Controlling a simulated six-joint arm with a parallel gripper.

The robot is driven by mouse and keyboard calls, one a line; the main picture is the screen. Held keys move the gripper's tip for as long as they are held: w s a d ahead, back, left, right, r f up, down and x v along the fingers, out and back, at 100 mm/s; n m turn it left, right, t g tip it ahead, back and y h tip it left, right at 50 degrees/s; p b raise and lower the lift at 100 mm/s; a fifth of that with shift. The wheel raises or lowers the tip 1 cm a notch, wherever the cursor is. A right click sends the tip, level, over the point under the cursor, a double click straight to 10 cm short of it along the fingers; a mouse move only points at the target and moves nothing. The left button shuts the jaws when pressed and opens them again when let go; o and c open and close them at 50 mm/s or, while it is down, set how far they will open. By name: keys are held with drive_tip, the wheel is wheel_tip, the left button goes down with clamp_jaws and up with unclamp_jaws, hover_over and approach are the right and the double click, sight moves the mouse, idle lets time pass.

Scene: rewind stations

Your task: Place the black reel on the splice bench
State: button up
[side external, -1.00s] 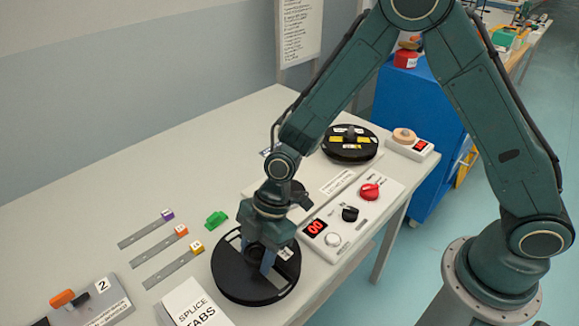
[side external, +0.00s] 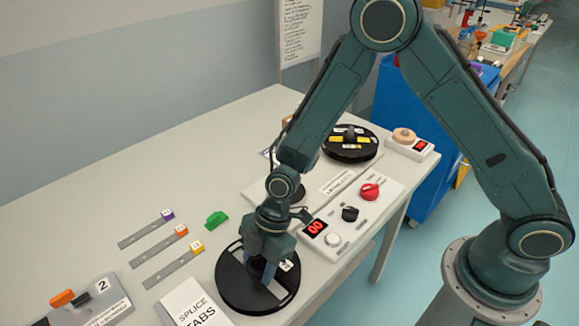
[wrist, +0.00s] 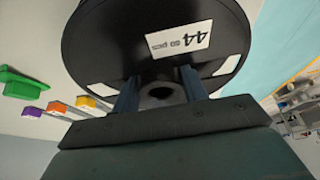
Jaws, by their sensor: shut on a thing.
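The black reel (side external: 238,296) is at the front of the pale grey table in the side view. My gripper (side external: 262,275) is above its middle, with its blue fingers down at the hub. In the wrist view, the reel (wrist: 105,45) fills the upper middle and bears a white label reading 44. The fingers of my gripper (wrist: 160,92) stand on either side of the hub, shut on it. The reel looks flat; I cannot tell whether it touches the table. The pale table (side external: 110,210) is the only bench surface I can make out around it.
A white SPLICE TABS card (side external: 195,305) lies left of the reel. Numbered strips (side external: 160,248) and a green piece (side external: 215,219) lie behind it. A control panel (side external: 340,222) is close on the right. Another black reel with yellow labels (side external: 350,153) sits farther back.

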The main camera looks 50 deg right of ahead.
drive_tip(key=shift+f, duration=0.15)
drive_tip(key=o, duration=1.1)
drive_tip(key=shift+o, duration=0.2)
drive_tip(key=v, duration=1.2)
drive_tip(key=shift+d+r, duration=0.1)
drive_tip(key=shift+r, duration=0.2)
